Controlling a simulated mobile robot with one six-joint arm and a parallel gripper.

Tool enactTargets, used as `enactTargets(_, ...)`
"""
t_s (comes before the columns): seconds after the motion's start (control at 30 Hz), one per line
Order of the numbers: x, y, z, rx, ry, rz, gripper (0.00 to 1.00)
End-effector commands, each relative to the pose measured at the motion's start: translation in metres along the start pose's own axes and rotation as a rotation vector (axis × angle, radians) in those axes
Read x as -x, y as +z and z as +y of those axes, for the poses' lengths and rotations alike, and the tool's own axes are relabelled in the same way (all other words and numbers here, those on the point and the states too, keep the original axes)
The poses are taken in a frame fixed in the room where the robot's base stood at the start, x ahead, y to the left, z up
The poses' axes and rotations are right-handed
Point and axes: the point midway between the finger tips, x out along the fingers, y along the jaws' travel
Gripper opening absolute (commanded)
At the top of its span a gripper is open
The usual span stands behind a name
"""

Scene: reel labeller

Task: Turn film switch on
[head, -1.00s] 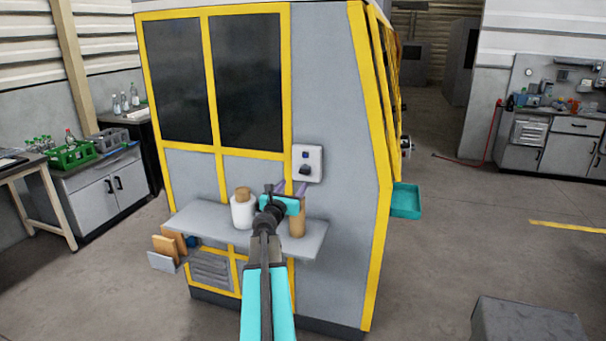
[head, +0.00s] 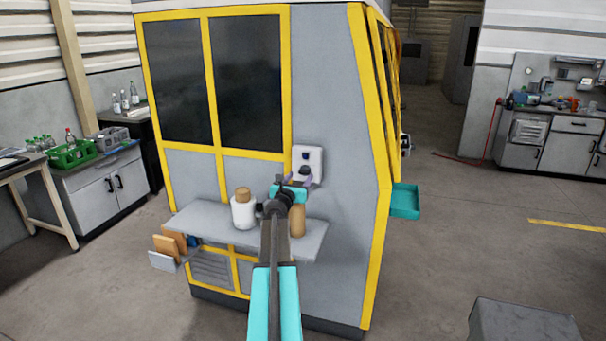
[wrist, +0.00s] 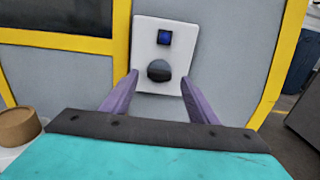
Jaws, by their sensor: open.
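The film switch is a dark rounded knob (wrist: 159,70) on a white plate (wrist: 172,27) fixed to the machine's grey wall. A small blue square (wrist: 164,37) sits above the knob on the same plate. The plate also shows in the head view (head: 314,160), with the knob partly hidden behind my gripper. My gripper (wrist: 159,88) is open, with its two purple fingers spread left and right of the knob, just below it in the wrist view. Nothing is between the fingers at their bases. I cannot tell whether the tips touch the plate.
A grey shelf (head: 207,221) juts out below the switch. It bears a white bottle with a tan cap (head: 243,211) and a brown cylinder (head: 297,219), close to my arm. A teal tray (head: 405,202) sticks out at the machine's right side.

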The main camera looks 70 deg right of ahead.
Motion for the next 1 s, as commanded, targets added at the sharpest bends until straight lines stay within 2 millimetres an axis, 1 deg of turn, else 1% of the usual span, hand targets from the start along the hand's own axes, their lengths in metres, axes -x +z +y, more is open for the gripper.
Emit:
enactTargets(0.03,-0.007,0.001,0.001,0.0,0.0,0.0,0.54)
enactTargets(0.2,-0.021,0.0,0.001,0.0,0.001,0.001,0.54)
enactTargets(0.43,-0.036,0.0,0.001,0.0,0.001,0.0,0.54)
enactTargets(0.6,-0.041,0.0,0.0,0.0,0.0,0.0,0.54)
enactTargets(0.93,-0.042,0.0,0.0,0.0,0.0,0.0,0.54)
enactTargets(0.97,-0.042,0.0,0.0,0.0,0.0,0.0,0.51)
enactTargets(1.0,-0.042,0.0,0.0,0.0,0.0,0.0,0.44)
